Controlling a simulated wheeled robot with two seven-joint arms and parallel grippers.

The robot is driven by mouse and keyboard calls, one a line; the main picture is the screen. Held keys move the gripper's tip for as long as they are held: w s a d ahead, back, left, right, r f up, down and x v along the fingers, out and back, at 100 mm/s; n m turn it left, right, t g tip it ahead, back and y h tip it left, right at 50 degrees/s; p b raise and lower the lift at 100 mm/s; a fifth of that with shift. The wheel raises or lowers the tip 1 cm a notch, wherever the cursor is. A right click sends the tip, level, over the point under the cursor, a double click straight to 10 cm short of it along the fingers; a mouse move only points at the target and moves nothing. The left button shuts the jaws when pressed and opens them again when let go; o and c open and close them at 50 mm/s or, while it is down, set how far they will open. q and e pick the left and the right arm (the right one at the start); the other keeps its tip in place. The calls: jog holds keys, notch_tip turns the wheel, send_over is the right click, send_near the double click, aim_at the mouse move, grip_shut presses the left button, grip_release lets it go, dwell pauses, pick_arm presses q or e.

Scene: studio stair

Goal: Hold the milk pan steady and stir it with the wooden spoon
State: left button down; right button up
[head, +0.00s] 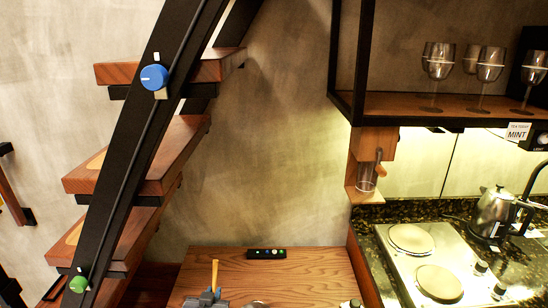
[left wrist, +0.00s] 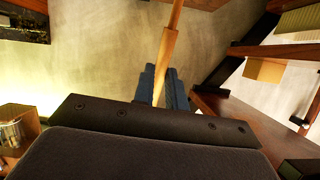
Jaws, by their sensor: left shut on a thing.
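The wooden spoon's light handle (head: 215,272) stands nearly upright at the bottom of the head view. My left gripper (head: 206,299) is shut on it, low over the near part of the wooden counter. In the left wrist view the spoon's handle (left wrist: 170,40) runs up between the two blue-grey fingers (left wrist: 163,88). The spoon's lower end is hidden. The milk pan cannot be made out for sure; only a small pale rounded edge shows at the bottom of the head view, right of the gripper. My right gripper is not in view.
The wooden counter (head: 305,270) is mostly clear, with a small black button box (head: 266,254) at its back. At right are a white two-plate hob (head: 425,262) and a steel kettle (head: 492,212). Glasses (head: 438,62) stand on the shelf above. Stairs (head: 120,183) rise at left.

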pick_arm(q)
jog(key=w+d+r+p, duration=0.6)
jog(key=w+d+r, duration=0.2)
jog(key=d, duration=0.4)
jog(key=shift+d, duration=0.15)
